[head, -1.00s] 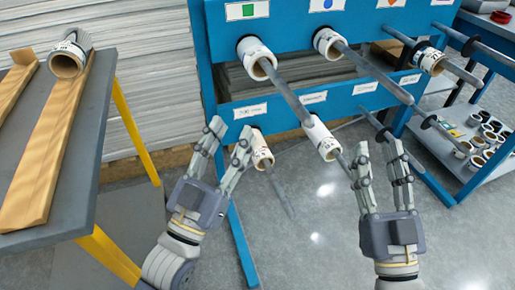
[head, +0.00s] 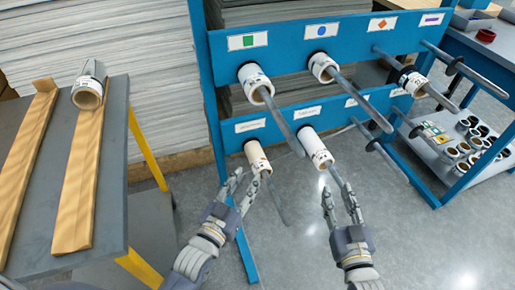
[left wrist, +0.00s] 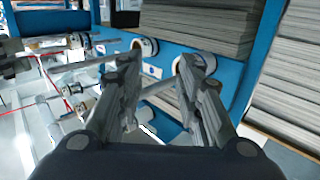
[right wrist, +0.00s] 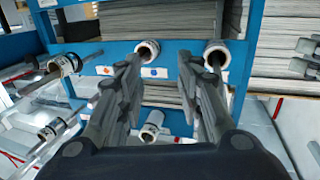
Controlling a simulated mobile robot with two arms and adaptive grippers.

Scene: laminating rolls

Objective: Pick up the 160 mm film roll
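Several pale film rolls hang on the blue rack's pegs; their size labels are too small to read, so I cannot tell which is 160 mm. The upper row has one under the green square (head: 254,82), one under the blue circle (head: 322,67) and one with black parts (head: 408,80). The lower row has a short roll (head: 257,157) and a longer one (head: 315,148). Another roll (head: 88,90) lies on the table. My left gripper (head: 244,183) is open and empty just below the short lower roll. My right gripper (head: 339,194) is open and empty below the longer one.
The blue rack (head: 225,50) has long grey pegs jutting toward me. A grey table (head: 113,150) with wooden rails (head: 78,190) stands at the left. A lower shelf (head: 430,150) at the right holds several small rolls. Floor between table and rack is free.

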